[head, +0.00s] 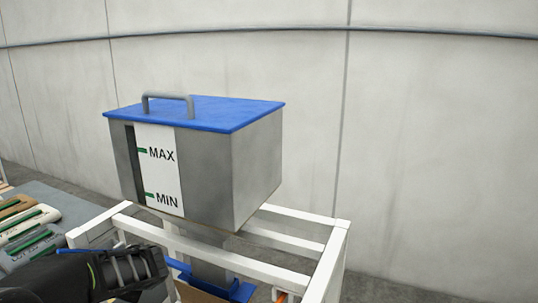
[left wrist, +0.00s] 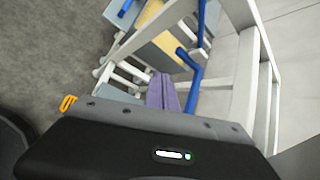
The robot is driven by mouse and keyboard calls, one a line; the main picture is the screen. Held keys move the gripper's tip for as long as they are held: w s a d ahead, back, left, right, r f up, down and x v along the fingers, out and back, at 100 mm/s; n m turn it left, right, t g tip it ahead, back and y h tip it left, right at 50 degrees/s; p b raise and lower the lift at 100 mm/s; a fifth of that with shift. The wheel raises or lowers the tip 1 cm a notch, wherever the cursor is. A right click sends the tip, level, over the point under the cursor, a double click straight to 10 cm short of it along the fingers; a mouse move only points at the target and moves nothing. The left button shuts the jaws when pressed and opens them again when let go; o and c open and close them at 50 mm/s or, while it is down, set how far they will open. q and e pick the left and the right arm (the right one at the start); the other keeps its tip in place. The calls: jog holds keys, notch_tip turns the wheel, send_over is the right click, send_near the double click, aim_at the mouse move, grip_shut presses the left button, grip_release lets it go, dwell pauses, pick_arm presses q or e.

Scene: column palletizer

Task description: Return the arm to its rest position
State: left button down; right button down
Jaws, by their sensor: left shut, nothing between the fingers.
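My left arm shows at the lower left of the head view, a black wrist part in front of the white frame (head: 175,243). Its fingers cannot be made out there. In the left wrist view my left gripper (left wrist: 163,92) shows as two purple-grey fingers side by side, shut with nothing between them. The fingers point toward the white frame and blue bars (left wrist: 192,90); I cannot tell how close they are. My right gripper is in neither view.
A grey hopper (head: 255,165) with a blue lid (head: 215,115) and MAX and MIN marks stands above the white frame. A grey table (head: 75,211) with several green-marked items is at left. A concrete wall (head: 430,130) is behind. Grey floor (left wrist: 50,50) is open at left in the wrist view.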

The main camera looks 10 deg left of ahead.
pick_arm(q)
jog(key=s+d+f+n+g+h, duration=0.1)
jog(key=s+d+f+n+h, duration=0.25)
jog(key=d+f, duration=0.8)
jog(key=s+d+f+n+h, duration=0.2)
jog(key=d+f+n+h, duration=0.3)
jog(key=d+f, duration=0.7)
jog(key=s+d+f+n+g+h, duration=0.1)
jog(key=s+d+f+n, duration=0.2)
jog(key=s, duration=0.4)
jog(key=s+d+f+n+g+h, duration=0.1)
jog(key=s+d+f+n, duration=0.3)
jog(key=s, duration=0.4)
jog(key=s+d+f+n+g+h, duration=0.1)
jog(key=s+d+f+n+g, duration=0.1)
jog(key=s+f, duration=0.4)
jog(key=shift+s+d+n, duration=0.75)
jog(key=shift+d, duration=0.5)
